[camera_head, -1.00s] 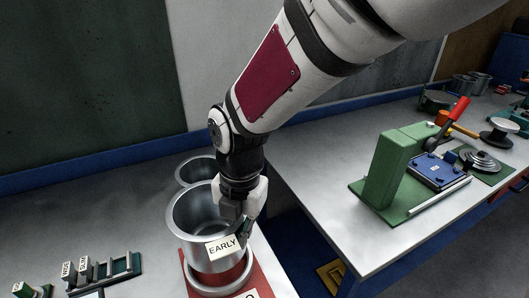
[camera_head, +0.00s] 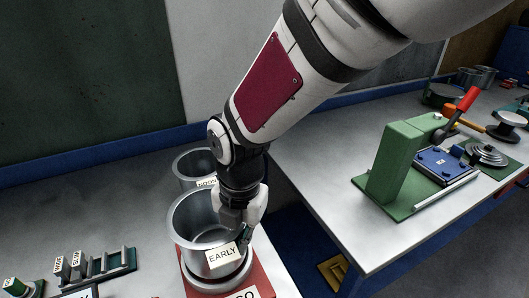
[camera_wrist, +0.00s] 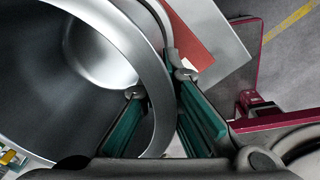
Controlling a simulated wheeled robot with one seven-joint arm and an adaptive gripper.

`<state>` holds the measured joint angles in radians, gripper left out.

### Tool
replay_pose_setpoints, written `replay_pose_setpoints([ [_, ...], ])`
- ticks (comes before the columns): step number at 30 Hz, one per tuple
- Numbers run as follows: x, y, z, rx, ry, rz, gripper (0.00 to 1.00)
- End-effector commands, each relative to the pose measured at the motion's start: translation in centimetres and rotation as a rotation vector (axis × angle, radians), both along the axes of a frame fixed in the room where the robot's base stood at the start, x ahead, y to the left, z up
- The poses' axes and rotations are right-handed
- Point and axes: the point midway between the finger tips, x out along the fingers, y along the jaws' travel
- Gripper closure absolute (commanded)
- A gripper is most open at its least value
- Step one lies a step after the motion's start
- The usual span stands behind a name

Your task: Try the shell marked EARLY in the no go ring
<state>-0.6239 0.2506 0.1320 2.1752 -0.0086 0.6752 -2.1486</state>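The metal shell marked EARLY (camera_head: 187,232) is an open, upright cylinder, its white label facing front right. My gripper (camera_head: 238,222) is shut on its right wall; in the wrist view, one green-padded finger is inside the shell (camera_wrist: 98,60) and the other outside. A metal ring (camera_head: 212,287) lies directly under the shell on a red base (camera_head: 275,283). The base's white label (camera_head: 246,294) is cut by the frame edge, with "GO" partly readable. Whether the shell's bottom edge touches or enters the ring, I cannot tell.
A second metal shell (camera_head: 190,165) with a partly hidden label stands close behind. Small labelled gauges in a green rack (camera_head: 110,268) are at lower left. A green press (camera_head: 395,165) stands on the right table, across a gap.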

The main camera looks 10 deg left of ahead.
Motion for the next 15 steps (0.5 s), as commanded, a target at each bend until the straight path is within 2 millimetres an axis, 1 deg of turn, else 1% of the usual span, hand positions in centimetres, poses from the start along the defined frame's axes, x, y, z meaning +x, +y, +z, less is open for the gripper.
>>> replay_pose_setpoints([
  [15,0.03,0.01,-0.73,0.0,0.0,0.0,1.0],
])
